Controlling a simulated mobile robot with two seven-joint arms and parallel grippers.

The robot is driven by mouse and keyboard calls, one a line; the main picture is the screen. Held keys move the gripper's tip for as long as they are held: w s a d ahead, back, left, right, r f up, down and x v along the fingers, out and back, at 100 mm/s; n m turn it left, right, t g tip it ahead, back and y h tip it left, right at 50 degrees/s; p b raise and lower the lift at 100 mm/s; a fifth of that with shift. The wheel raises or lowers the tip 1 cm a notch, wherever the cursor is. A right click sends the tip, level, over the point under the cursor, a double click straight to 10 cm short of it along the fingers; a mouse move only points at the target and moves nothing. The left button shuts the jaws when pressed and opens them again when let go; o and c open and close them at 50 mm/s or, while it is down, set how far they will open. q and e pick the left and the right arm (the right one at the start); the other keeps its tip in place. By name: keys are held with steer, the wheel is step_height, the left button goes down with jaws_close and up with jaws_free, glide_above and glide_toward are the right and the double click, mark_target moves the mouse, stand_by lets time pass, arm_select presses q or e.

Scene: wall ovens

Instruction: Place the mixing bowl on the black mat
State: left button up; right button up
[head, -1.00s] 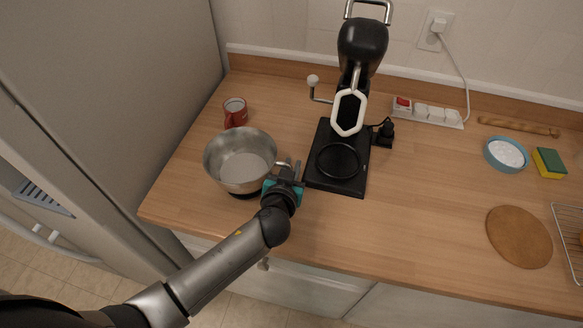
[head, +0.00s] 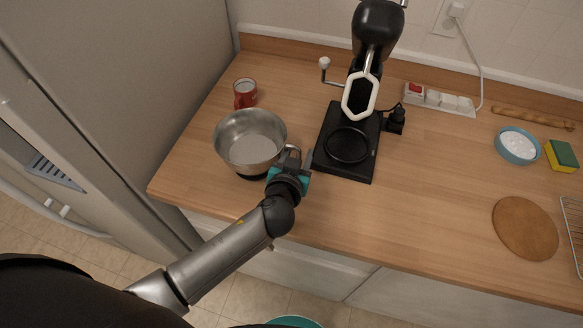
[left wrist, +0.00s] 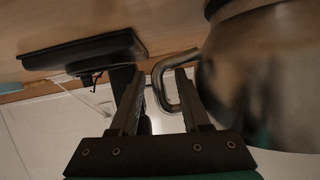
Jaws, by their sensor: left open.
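The mixing bowl (head: 250,142) is a steel bowl with a dark foot, upright on the wooden counter left of the mixer. It also shows in the left wrist view (left wrist: 275,75), with its bent metal handle (left wrist: 160,72). My left gripper (head: 299,160) is at the bowl's right side. In the left wrist view, its open fingers (left wrist: 160,80) are on either side of part of the handle. A flat black base (head: 347,165) with a round ring lies under the mixer, right of the gripper; no separate black mat is visible. My right gripper is out of view.
The black mixer (head: 378,30) stands behind its base, with a white hexagonal ring. A red cup (head: 245,95) is behind the bowl. A power strip (head: 440,100), blue bowl (head: 517,147), sponge (head: 562,156) and round brown board (head: 525,228) lie right. Counter between base and board is clear.

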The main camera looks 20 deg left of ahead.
arm_select(q)
steer(key=v, duration=0.9)
steer(key=shift+s+r, duration=0.2)
steer(key=shift+s, duration=0.15)
